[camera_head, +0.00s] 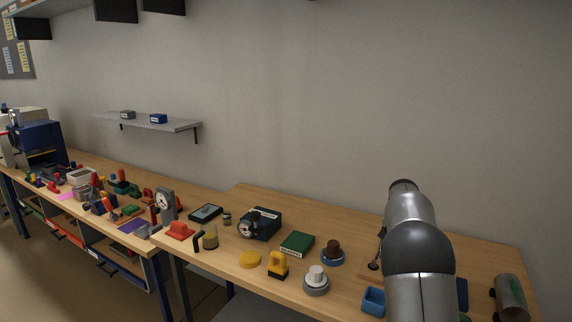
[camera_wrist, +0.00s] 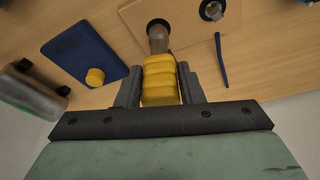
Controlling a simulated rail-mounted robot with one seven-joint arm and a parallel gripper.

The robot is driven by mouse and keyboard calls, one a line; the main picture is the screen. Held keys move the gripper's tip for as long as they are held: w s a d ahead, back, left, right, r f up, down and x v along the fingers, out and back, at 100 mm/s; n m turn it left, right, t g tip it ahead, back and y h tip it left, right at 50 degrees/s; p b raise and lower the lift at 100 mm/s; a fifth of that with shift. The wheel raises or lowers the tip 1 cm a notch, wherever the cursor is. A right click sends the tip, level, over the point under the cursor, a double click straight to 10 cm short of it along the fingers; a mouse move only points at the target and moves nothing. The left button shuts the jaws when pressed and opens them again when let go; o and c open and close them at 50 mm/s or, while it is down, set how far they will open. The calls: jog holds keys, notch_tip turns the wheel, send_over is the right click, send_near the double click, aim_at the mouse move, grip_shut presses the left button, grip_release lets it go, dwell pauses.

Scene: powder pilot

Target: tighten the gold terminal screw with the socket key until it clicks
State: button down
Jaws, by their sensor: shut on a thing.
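In the wrist view my gripper (camera_wrist: 160,82) is shut on the ribbed yellow handle of the socket key (camera_wrist: 160,80). The key's grey-brown socket end (camera_wrist: 158,42) points away from me, at a black round terminal (camera_wrist: 154,22) on a light wooden board (camera_wrist: 185,30). I cannot tell whether it is seated there. No gold screw shows; the socket may cover it. A second black terminal with a silver centre (camera_wrist: 212,10) sits to the right on the board. In the head view my arm hides my gripper and the key.
A blue plate (camera_wrist: 80,50) with a yellow knob (camera_wrist: 95,77) lies left of the key in the wrist view. A metal cylinder (camera_wrist: 28,92) lies further left. A thin dark blue rod (camera_wrist: 220,60) lies right. In the head view a blue bin (camera_head: 373,301) stands left of my arm.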

jog(key=c, duration=0.9)
grip_release()
jog(key=b+v, duration=0.1)
jog(key=v, duration=1.6)
jog(key=s+a+f+n+y, duration=0.1)
jog(key=s+a+f+n, duration=0.2)
jog(key=s, duration=1)
jog(key=s+a+f+n+g, duration=0.1)
jog(key=s+a+f+n, duration=0.2)
jog(key=s+a+f, duration=0.4)
jog(key=s+a+f+n+y, duration=0.1)
jog(key=s+a+f+n, duration=0.2)
jog(key=s, duration=1.8)
jog(key=a+f, duration=0.3)
jog(key=f, duration=0.1)
jog(key=shift+n+g+y, duration=0.3)
jog(key=shift+n, duration=0.1)
